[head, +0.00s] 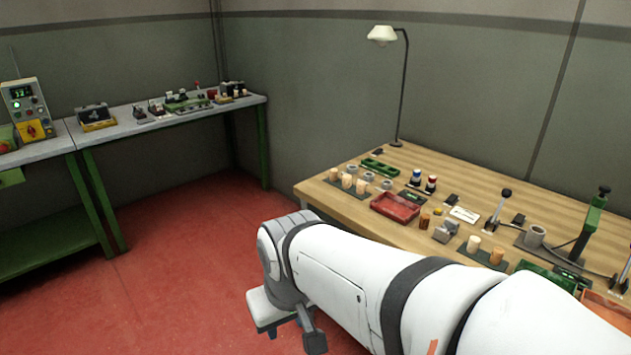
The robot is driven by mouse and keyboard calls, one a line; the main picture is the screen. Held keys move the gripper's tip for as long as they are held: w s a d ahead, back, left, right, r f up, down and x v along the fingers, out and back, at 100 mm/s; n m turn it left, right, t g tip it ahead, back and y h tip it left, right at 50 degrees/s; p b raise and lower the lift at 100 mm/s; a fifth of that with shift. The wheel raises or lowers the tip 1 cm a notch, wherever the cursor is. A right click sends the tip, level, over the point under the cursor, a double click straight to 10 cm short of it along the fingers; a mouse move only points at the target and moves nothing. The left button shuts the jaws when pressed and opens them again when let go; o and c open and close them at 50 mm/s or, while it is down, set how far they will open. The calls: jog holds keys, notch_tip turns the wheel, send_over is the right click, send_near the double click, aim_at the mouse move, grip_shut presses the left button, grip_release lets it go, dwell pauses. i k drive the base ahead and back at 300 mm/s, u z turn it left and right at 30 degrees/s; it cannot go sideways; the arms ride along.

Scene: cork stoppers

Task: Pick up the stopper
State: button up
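Several small cork-coloured stoppers stand on the wooden workbench. A group of pale ones (347,181) stands on a dark mat at the bench's left side. A darker brown one (425,222) stands right of the red tray. A pale one (474,243) and a tan one (497,256) stand on another dark mat nearer the front. Which of them is the task's stopper I cannot tell. My white arm crosses the lower right, in front of the bench's near edge. Its grey far end hangs left of the bench, over the red floor. I cannot make out the gripper's fingers there.
A red tray (396,208), green racks, grey rings, small bottles (431,184), a lever tool (497,212) and a green-handled press (591,222) crowd the wooden bench (322,187). A lamp (383,36) stands at its back. A grey-topped bench (150,122) is far left. Open red floor lies between.

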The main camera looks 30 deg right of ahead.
aim_at(425, 219)
jog(key=z, duration=0.7)
jog(key=i, duration=1.2)
jog(key=z, duration=1.05)
jog(key=k, duration=0.7)
jog(key=z, duration=0.15)
jog(key=i, duration=0.8)
jog(key=u, duration=0.15)
